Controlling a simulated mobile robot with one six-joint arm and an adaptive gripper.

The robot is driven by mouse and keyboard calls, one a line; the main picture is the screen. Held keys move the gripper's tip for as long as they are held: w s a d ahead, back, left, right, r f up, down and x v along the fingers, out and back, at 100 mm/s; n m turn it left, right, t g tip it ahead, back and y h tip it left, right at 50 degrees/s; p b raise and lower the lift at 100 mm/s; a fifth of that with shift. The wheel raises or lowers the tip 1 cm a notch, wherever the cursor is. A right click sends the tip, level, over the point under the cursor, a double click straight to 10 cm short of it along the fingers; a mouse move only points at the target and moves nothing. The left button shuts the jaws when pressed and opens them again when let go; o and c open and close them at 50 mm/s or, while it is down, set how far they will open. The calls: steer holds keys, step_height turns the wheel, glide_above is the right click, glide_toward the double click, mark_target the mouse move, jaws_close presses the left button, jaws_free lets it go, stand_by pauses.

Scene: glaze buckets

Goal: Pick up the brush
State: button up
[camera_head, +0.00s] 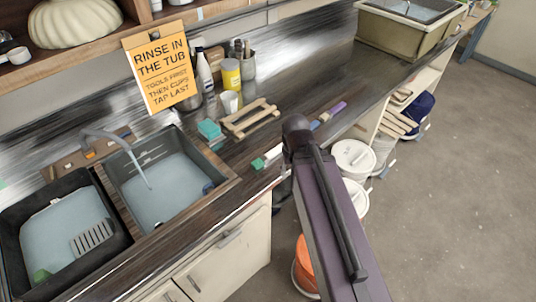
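I cannot single out the brush with certainty. A small green-and-white object (266,159), perhaps a brush, lies at the counter's front edge, just left of my arm. A purple-and-blue object (330,113), also too small to identify, lies on the counter right of my arm's upper end. A cup (248,68) at the back holds several upright handles, which may be brushes. My arm crosses the front middle of the view and hides part of the counter edge. My gripper's fingers cannot be made out.
Two water-filled basins, a black one (122,231) and a sink (226,186), sit at left. A wooden rack (249,118), a teal sponge (209,129) and a yellow-labelled container (231,74) stand nearby. White buckets (354,155) and an orange bucket (304,262) are below. Floor at right is clear.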

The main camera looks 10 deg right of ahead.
steer(key=o, duration=0.4)
steer(key=shift+w, duration=0.2)
steer(key=shift+c, duration=0.2)
steer(key=w+r+m+p, duration=0.2)
steer(key=w+m, duration=0.3)
steer(key=w, duration=0.4)
steer(key=w+d+r+m+p, duration=0.1)
steer(key=w+r+m+p, duration=0.1)
steer(key=w+m, duration=0.4)
steer(key=w, duration=0.4)
steer(key=shift+w+r+p, duration=0.15)
steer(key=shift+r+p, duration=0.2)
steer(key=shift+p, duration=0.05)
steer(key=shift+f, duration=0.1)
steer(key=b, duration=0.9)
glide_above(280, 146)
steer(key=f, duration=0.8)
steer(key=shift+s+d+f, duration=0.2)
steer(key=shift+s+d, duration=0.05)
steer(key=shift+f, duration=0.15)
steer(key=shift+w+a+f+b, duration=0.1)
steer(key=shift+f+b, duration=1.15)
steer(key=shift+w+a+f+b, duration=0.1)
steer(key=shift+f+b, duration=1.1)
